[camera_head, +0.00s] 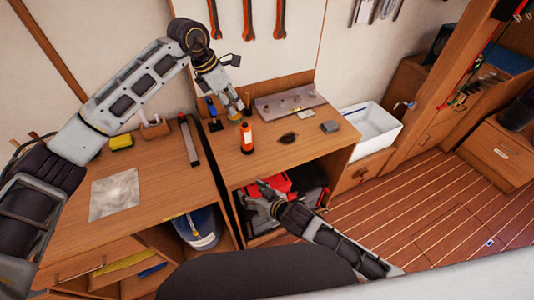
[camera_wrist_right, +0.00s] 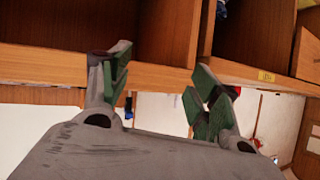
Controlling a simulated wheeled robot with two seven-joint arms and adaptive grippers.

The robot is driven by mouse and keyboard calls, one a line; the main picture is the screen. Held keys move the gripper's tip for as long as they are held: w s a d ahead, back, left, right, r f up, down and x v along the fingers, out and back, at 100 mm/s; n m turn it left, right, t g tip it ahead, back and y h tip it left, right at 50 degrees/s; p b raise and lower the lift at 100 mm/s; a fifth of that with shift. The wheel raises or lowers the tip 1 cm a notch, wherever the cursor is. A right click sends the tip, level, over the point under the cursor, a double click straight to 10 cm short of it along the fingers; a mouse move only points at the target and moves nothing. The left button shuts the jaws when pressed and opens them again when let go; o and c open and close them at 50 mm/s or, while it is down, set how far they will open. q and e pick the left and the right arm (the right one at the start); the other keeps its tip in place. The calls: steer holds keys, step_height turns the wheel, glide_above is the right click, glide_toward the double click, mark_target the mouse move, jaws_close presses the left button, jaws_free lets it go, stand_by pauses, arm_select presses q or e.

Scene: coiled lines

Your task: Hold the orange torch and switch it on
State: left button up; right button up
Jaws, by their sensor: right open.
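My right gripper (camera_head: 264,188) is low in front of the bench, near the open shelf below the top. In the right wrist view its two green-padded fingers (camera_wrist_right: 158,95) are spread, with nothing between them. The torch does not show in that view.
A metal tray (camera_head: 290,103), a dark small item (camera_head: 288,137) and a grey block (camera_head: 330,127) lie on the bench. A red toolbox (camera_head: 277,184) sits on the shelf below. A white sink (camera_head: 372,128) is at the right. The bench front right of the torch is clear.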

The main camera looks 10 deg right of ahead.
step_height(320, 180, up, 5)
steer(key=w, duration=0.2)
steer(key=t, duration=0.2)
glide_toward(250, 143)
steer(key=s, duration=0.2)
steer(key=shift+w+d+r, duration=0.15)
steer(key=shift+w+r, duration=0.05)
steer(key=shift+r, duration=0.2)
steer(key=shift+w, duration=0.1)
steer(key=shift+x, duration=6.8)
steer(key=shift+w+d, duration=0.1)
steer(key=shift+d, duration=0.1)
steer(key=c, duration=1.2)
arm_select(q)
jaws_close()
arm_select(e)
steer(key=shift+c, duration=0.3)
